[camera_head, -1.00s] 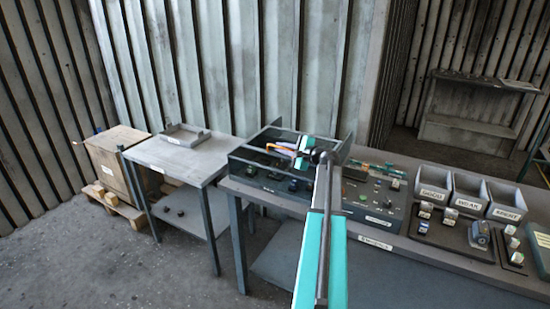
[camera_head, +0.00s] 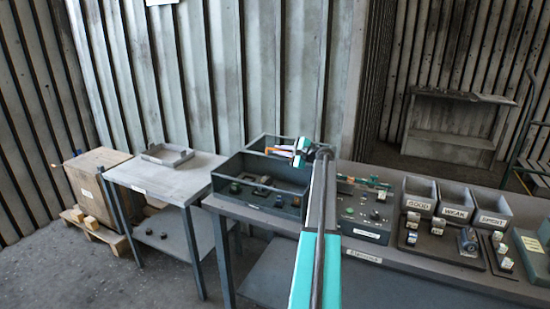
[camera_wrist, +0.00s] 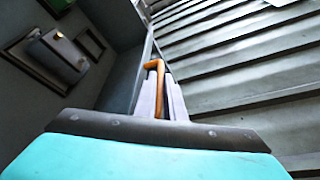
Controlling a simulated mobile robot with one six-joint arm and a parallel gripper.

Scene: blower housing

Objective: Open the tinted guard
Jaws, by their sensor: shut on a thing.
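The tinted guard (camera_head: 262,154) is on the dark blower housing (camera_head: 250,203) on the workbench. It looks raised toward the back of the housing, but its exact angle is hard to tell. The orange handle (camera_wrist: 155,72) shows between the two pale fingers in the wrist view. My gripper (camera_head: 286,150) is shut on this handle, above the back part of the housing. Several small parts (camera_head: 262,184) show inside the housing. The wrist view shows a dark panel and a box-shaped part (camera_wrist: 60,48) at left. My arm hides the housing's right end.
A control panel (camera_head: 362,213) stands right of the housing. Farther right are labelled bins (camera_head: 455,200) and several small parts. A side table (camera_head: 165,178) with a tray stands left, with a crate (camera_head: 95,178) on a pallet beyond. A corrugated wall stands close behind.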

